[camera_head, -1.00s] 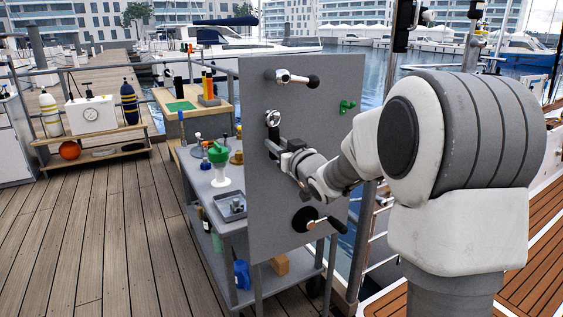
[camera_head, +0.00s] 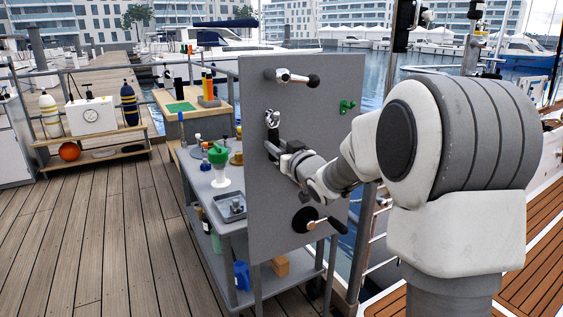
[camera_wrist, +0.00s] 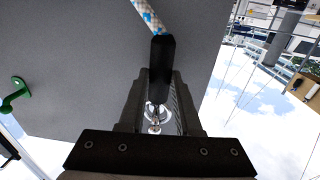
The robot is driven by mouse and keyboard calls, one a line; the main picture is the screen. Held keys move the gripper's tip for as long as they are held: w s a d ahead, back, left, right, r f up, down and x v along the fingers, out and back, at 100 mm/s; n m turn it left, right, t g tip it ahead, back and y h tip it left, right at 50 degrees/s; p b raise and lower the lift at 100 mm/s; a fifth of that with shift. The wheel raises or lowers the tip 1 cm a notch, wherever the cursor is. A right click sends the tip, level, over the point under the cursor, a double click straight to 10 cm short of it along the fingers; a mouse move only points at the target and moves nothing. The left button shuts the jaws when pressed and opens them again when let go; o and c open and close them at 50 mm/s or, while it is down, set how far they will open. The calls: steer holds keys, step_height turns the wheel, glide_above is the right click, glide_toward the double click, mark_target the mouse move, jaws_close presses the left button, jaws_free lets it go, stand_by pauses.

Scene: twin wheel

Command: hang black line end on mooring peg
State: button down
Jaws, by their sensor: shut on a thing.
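The black line end (camera_wrist: 162,62) is a dark sleeve on a white rope with blue flecks (camera_wrist: 148,15). It lies between the fingers of my gripper (camera_wrist: 157,90), which is shut on it. In the head view my gripper (camera_head: 278,148) is at the left part of the grey panel's face. I cannot tell whether this chrome is the mooring peg or a fitting on the line, nor whether the end is hung.
The deck at left is open.

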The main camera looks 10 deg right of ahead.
steer(key=c, duration=0.5)
jaws_free()
steer(key=s+d+r+m+g+h+p, duration=0.1)
steer(key=s+d+g+h+p, duration=0.15)
steer(key=s, duration=0.75)
steer(key=s+d+m+g+h+p, duration=0.1)
steer(key=s+d+m+h, duration=0.15)
steer(key=s, duration=0.85)
steer(key=s+a+f+g, duration=0.2)
steer(key=s+f+g, duration=0.15)
steer(key=s, duration=0.65)
steer(key=s+a+f+g, duration=0.2)
steer(key=s+a+g, duration=0.15)
steer(key=s, duration=0.65)
steer(key=shift+n+g, duration=0.25)
steer(key=shift+g, duration=0.4)
steer(key=r+p, duration=1.4)
steer(key=d+r+p, duration=0.1)
steer(key=r+p, duration=0.6)
steer(key=shift+s, duration=0.25)
